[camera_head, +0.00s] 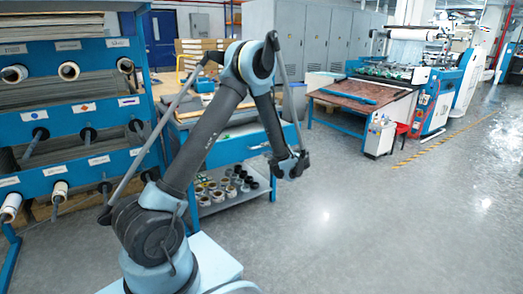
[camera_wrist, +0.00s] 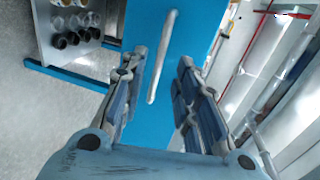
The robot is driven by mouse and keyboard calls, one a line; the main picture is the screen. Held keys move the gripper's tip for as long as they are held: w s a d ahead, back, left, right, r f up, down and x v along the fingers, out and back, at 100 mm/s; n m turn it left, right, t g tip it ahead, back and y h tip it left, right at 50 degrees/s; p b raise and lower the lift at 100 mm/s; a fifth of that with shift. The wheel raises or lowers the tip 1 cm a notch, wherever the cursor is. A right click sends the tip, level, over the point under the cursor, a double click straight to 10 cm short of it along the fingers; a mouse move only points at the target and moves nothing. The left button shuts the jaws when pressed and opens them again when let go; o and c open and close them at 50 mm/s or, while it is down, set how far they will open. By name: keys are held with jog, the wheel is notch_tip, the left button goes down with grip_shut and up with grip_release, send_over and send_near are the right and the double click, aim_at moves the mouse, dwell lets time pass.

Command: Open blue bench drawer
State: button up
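The blue bench (camera_head: 228,152) stands behind my arm in the head view, with a blue drawer front under its top. In the wrist view the blue drawer front (camera_wrist: 190,35) fills the middle, turned on its side. Its long grey bar handle (camera_wrist: 163,50) shows between my two fingers in the picture. My gripper (camera_wrist: 161,64) is open, its fingers apart on either side of the handle, with no clear contact. In the head view my gripper (camera_head: 289,164) is in front of the bench's right part. The drawer looks shut, though my arm hides part of it.
A lower shelf (camera_head: 215,208) of the bench holds several small rolls and dark cups. A blue roll rack (camera_head: 75,120) stands at the left. A laminating machine (camera_head: 385,90) stands at the back right. The grey floor right of the bench is clear.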

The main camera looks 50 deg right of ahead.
jog(key=v, duration=0.6)
dwell(0.6)
